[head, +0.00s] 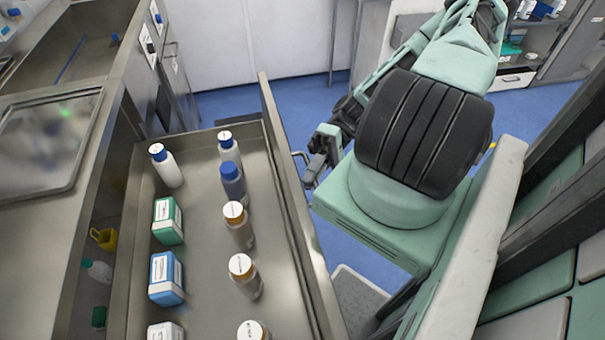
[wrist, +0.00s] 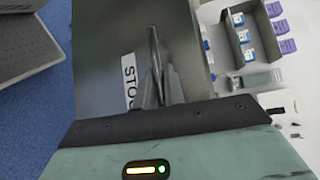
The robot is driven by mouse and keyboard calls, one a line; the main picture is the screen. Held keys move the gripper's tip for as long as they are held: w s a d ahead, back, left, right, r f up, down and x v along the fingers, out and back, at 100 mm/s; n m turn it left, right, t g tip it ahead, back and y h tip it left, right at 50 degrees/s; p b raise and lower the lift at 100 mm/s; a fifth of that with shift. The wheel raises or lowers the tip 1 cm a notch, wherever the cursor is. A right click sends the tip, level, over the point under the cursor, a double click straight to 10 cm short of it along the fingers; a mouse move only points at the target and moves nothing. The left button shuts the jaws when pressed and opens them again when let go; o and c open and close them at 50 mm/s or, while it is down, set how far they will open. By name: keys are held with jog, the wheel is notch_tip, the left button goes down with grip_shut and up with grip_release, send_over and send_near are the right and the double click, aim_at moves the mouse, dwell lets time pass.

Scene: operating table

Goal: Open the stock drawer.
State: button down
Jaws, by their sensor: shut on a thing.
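The stock drawer (head: 203,250) is pulled out in the head view and shows its metal floor. Its upright front panel (head: 283,170) is on the right, with the bar handle (head: 299,154) on the outer face. My gripper (head: 311,170) is at that handle. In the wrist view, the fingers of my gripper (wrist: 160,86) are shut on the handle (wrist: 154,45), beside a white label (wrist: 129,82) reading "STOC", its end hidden. Several bottles and boxes stand in the drawer, such as a blue-capped white bottle (head: 166,166) and a blue box (head: 166,279).
A metal counter (head: 40,240) with a tray (head: 48,140) is on the left. Open shelving below it holds a yellow item (head: 104,238). Blue floor (head: 262,105) shows behind the drawer. A glass-fronted cabinet (head: 565,60) stands far right.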

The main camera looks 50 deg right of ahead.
jog(key=shift+d, duration=0.15)
jog(key=c, duration=1.5)
grip_release()
jog(key=w+d+r+b, duration=0.2)
jog(key=d, duration=1.5)
jog(key=shift+r, duration=0.25)
jog(key=shift+w+d, duration=0.1)
